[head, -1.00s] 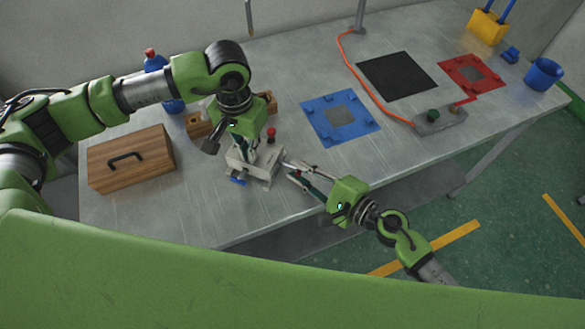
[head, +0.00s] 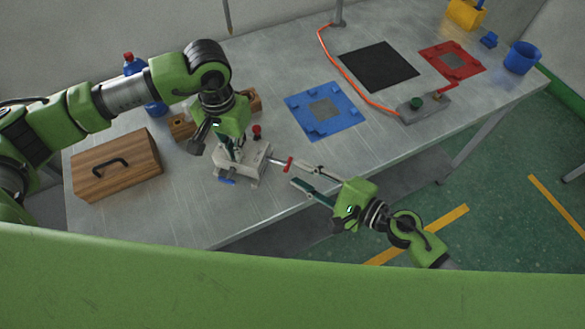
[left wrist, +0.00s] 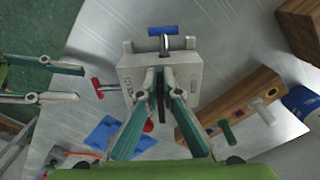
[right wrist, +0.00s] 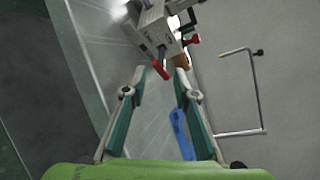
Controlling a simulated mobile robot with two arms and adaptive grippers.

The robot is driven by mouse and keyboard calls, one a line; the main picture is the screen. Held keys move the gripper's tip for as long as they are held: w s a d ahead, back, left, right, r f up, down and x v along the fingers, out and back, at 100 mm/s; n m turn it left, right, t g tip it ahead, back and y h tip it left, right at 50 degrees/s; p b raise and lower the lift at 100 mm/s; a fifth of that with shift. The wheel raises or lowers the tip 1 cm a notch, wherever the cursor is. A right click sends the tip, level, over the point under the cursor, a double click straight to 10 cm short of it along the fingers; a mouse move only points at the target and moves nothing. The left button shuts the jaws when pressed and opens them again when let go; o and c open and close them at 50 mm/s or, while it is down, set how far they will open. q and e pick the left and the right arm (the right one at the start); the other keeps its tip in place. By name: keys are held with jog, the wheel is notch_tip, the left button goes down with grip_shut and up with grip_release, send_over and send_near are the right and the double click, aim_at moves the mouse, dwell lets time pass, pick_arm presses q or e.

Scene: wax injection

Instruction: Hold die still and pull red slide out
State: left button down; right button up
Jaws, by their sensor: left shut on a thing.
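The die (head: 235,166) is a light grey block near the table's front edge. My left gripper (head: 231,153) is shut on it from above, as the left wrist view shows with the die (left wrist: 132,68) at its fingertips. The red slide (head: 288,164) has a red crossbar on a metal rod and sticks out of the die's right side. My right gripper (head: 303,175) is open beside the crossbar. In the right wrist view the red crossbar (right wrist: 160,70) appears between the fingertips; I cannot tell whether they touch it. A blue handle (left wrist: 160,31) and a red knob (head: 257,130) are also on the die.
A wooden box (head: 115,165) stands left of the die, a wooden rack (head: 183,128) and blue bottle (head: 155,106) behind. A blue plate (head: 326,111), black mat (head: 379,66) and red plate (head: 452,60) lie right. The table's front edge is close.

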pick_arm(q)
jog(key=shift+s+f, duration=0.35)
jog(key=shift+f, duration=0.25)
pick_arm(e)
jog(key=v, duration=0.8)
jog(key=shift+s+a, duration=0.1)
pick_arm(q)
jog(key=c, duration=2.2)
grip_release()
jog(key=shift+o, duration=0.2)
jog(key=shift+w, duration=0.1)
pick_arm(e)
jog(key=shift+f, duration=0.1)
pick_arm(q)
jog(key=shift+w, duration=0.1)
pick_arm(e)
jog(key=shift+w, duration=0.25)
